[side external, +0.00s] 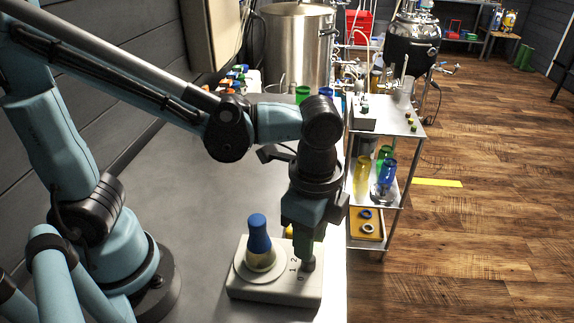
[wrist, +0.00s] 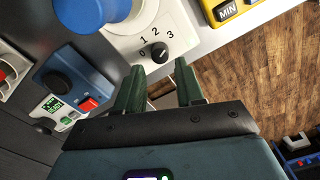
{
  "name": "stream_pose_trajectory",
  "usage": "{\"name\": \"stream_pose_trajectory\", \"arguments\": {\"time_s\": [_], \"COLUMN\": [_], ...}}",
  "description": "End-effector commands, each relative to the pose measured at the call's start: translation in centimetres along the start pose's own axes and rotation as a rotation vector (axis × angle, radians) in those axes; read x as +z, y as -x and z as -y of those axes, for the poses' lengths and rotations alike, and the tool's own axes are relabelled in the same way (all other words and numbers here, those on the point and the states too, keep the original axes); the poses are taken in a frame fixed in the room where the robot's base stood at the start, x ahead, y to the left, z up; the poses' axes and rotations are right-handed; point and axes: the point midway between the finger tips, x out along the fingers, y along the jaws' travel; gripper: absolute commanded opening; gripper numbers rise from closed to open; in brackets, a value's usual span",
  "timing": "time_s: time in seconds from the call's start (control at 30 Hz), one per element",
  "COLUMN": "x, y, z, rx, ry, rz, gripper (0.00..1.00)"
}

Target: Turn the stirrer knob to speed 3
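The stirrer (side external: 272,294) is a pale box on the bench with a round plate. A flask with a blue top (side external: 259,236) stands on the plate. In the wrist view the stirrer (wrist: 181,38) shows a small dark knob (wrist: 159,52) with 0, 1, 2 and 3 printed around it. I cannot clearly tell which number the knob's mark points to. My gripper (wrist: 159,63) is open, with its two green fingers apart on either side of the knob's line. The knob shows just beyond the fingertips. In the side view my gripper (side external: 308,262) points down over the stirrer's right end and hides the knob.
A blue device with a red switch (wrist: 88,104) and a white device with a green display (wrist: 52,104) are at the left in the wrist view. A metal cart (side external: 395,126) stands beyond the bench edge.

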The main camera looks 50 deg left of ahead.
Motion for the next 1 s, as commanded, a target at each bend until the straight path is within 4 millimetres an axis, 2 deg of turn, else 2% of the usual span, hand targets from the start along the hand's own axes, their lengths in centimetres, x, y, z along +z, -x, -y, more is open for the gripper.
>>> {"name": "stream_pose_trajectory", "arguments": {"time_s": [0.3, 0.5, 0.7, 1.0], "x": [0.0, 0.0, 0.0, 0.1], "y": [4.6, 6.5, 7.2, 7.1], "z": [0.0, 0.0, 0.0, 0.1], "rx": [0.000, 0.000, 0.000, -0.002], "ry": [0.000, -0.001, -0.001, 0.006], "rz": [0.000, 0.000, 0.000, -0.002], "gripper": [0.38, 0.38, 0.38, 0.38]}}
